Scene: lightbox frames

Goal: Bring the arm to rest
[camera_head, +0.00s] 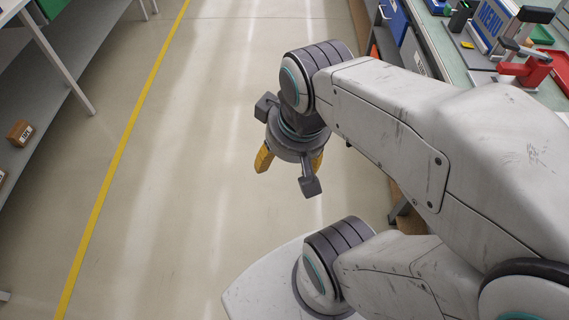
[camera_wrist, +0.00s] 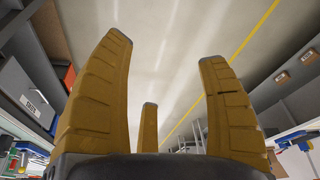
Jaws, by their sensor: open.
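My gripper (camera_head: 290,162) hangs at the end of my bent arm, over the bare floor in the middle of the head view. Its yellow fingers point down and away from the bench. In the wrist view my gripper (camera_wrist: 160,85) shows yellow fingers spread well apart, with a smaller third finger between them lower down. It is open, and nothing is between the fingers. My upper arm reaches in from the right of the head view, and part of the gripper is hidden behind the wrist.
A workbench (camera_head: 452,60) with a red vise (camera_head: 527,70) and blue and green items runs along the right. A grey shelf (camera_head: 75,65) with a small brown box (camera_head: 20,133) stands at left. A yellow floor line (camera_head: 118,150) crosses the clear aisle.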

